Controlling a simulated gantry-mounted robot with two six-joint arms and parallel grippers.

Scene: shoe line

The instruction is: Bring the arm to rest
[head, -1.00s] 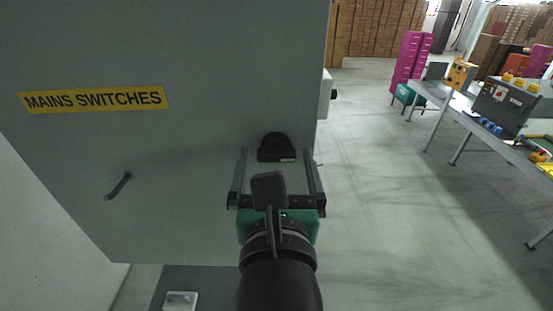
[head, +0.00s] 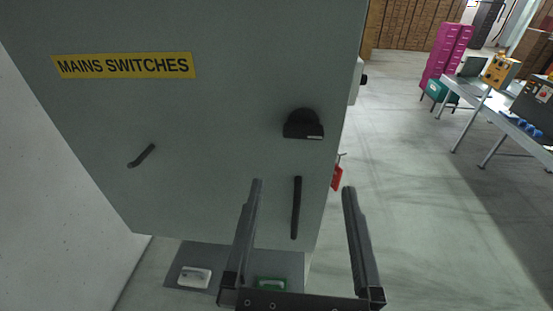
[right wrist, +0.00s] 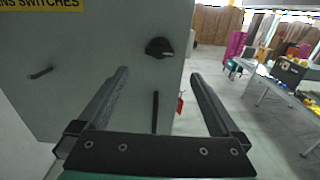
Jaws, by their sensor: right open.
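My right gripper (head: 303,188) is in the lower middle of the head view, fingers spread wide with nothing between them. It points at the grey cabinet (head: 210,120), in front of the cabinet's lower right part. The right wrist view shows the same open fingers (right wrist: 158,72) below the black rotary switch (right wrist: 159,47). My left gripper is in no view.
The cabinet front has a yellow MAINS SWITCHES label (head: 123,66), a black rotary switch (head: 303,124), a slim black handle (head: 296,208) and a small lever (head: 141,156). A red tag (head: 337,176) hangs at its right edge. Open floor (head: 400,180) lies right, before a table (head: 476,103).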

